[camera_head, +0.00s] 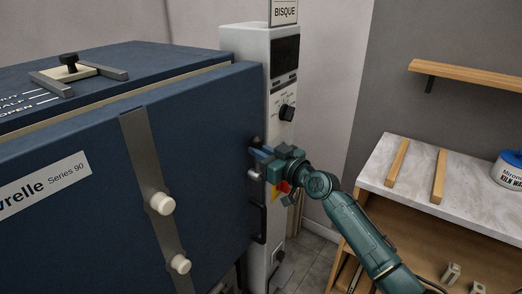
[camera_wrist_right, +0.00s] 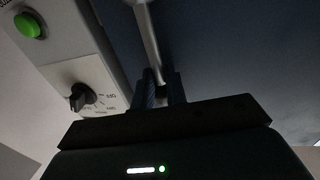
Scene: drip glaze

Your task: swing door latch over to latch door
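The blue kiln door (camera_head: 215,130) fills the left and middle of the head view, its right edge beside the grey control column (camera_head: 278,200). My right gripper (camera_head: 262,153) is at that edge, by the latch hardware (camera_head: 254,174), and hides part of it. In the right wrist view, the door latch (camera_wrist_right: 147,35) is a slim metal bar running down from the top edge. Its end lies between the two closely spaced fingers of my right gripper (camera_wrist_right: 161,88), which look shut on it. The door surface (camera_wrist_right: 220,45) is behind. My left gripper is not in view.
A dial (camera_head: 287,112) is on the column above my right gripper; a green button (camera_wrist_right: 27,25) shows in the wrist view. White knobs (camera_head: 161,203) stick out from the door. A worktable (camera_head: 420,165) with wooden strips and a tub (camera_head: 510,170) stands at right.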

